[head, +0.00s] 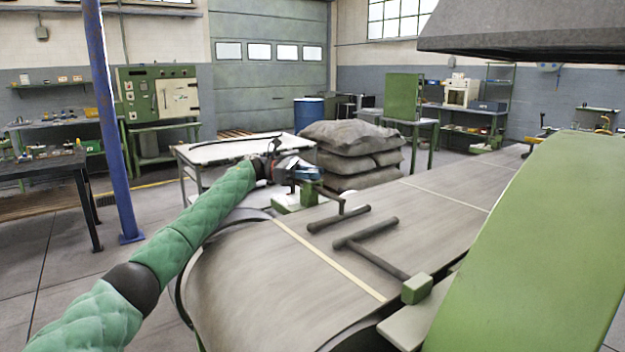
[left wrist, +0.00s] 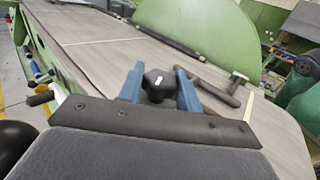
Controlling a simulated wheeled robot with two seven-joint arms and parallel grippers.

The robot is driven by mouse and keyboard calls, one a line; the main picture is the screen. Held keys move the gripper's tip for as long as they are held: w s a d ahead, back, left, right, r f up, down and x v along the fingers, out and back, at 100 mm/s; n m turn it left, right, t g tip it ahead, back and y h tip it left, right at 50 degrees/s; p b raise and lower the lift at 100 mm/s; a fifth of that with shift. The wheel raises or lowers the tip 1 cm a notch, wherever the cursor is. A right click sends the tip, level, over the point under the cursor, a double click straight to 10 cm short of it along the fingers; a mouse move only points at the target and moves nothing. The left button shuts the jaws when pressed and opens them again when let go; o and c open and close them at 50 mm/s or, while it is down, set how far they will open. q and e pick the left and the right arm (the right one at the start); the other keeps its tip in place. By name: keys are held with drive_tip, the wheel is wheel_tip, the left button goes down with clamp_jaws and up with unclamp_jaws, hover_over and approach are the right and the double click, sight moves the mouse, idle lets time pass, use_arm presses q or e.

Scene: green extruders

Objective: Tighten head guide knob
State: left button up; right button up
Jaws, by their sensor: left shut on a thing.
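My left gripper (head: 308,174) reaches over the far left edge of the grey belt (head: 300,270). It is beside a green guide bracket (head: 309,194). In the left wrist view, the blue fingers of my left gripper (left wrist: 160,88) stand on either side of a black lobed knob (left wrist: 157,82) with a white mark on top. The gripper is shut on the knob. In the head view I cannot make out the knob behind the fingers. Dark guide bars (head: 338,218) lie over the belt on the right of the bracket. My right gripper is not in view.
A second green block (head: 416,289) holds a guide bar at the belt's near side. A large green panel (head: 540,250) closes off the right. Stacked grey sacks (head: 352,158) and a white table (head: 215,150) stand behind. A blue post (head: 110,130) rises at the left.

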use_arm(q)
drive_tip(key=shift+r, duration=0.1)
idle(0.3)
drive_tip(key=o, duration=1)
drive_tip(key=shift+b+v, duration=0.4)
drive_tip(key=shift+v, duration=3.55)
drive_tip(key=shift+w+d, duration=0.1)
